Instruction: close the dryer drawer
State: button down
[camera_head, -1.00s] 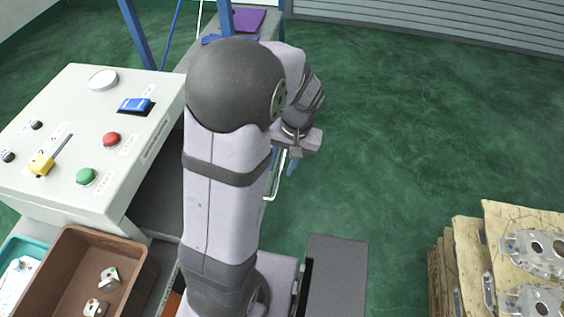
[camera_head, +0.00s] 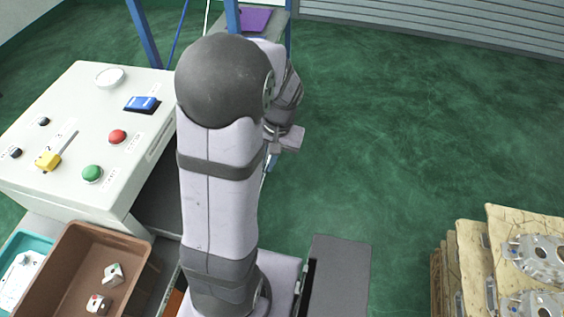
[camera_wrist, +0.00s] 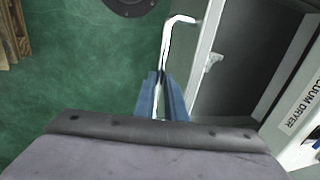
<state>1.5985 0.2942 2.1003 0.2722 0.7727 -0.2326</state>
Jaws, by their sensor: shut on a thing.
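The dryer drawer (camera_wrist: 245,62) shows in the wrist view as a dark grey tray with a pale front edge. It stands out from the white dryer body (camera_wrist: 305,125), which is lettered "VACUUM DRYER". A white bar handle (camera_wrist: 166,48) runs along the drawer front. My gripper (camera_wrist: 161,82), with blue fingers, is shut on this handle. In the head view my gripper (camera_head: 272,162) is mostly hidden by my arm, and the drawer is largely hidden too.
In the head view, a pale control box (camera_head: 70,190) with buttons and a yellow lever stands left of my arm. A brown bin (camera_head: 135,265) with small parts sits at the lower left. Stacked castings (camera_head: 535,258) stand at the lower right. Green floor on the right is clear.

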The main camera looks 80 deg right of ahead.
jog(key=w+p, duration=0.3)
jog(key=w, duration=2)
jog(key=shift+w, duration=0.4)
jog(key=shift+r, duration=0.1)
jog(key=c, duration=1.9)
grip_release()
jog(key=shift+o, duration=0.4)
jog(key=shift+w, duration=0.15)
notch_tip(320, 180, up, 7)
jog(key=s+b, duration=0.1)
jog(key=b, duration=0.1)
jog(key=shift+s, duration=0.25)
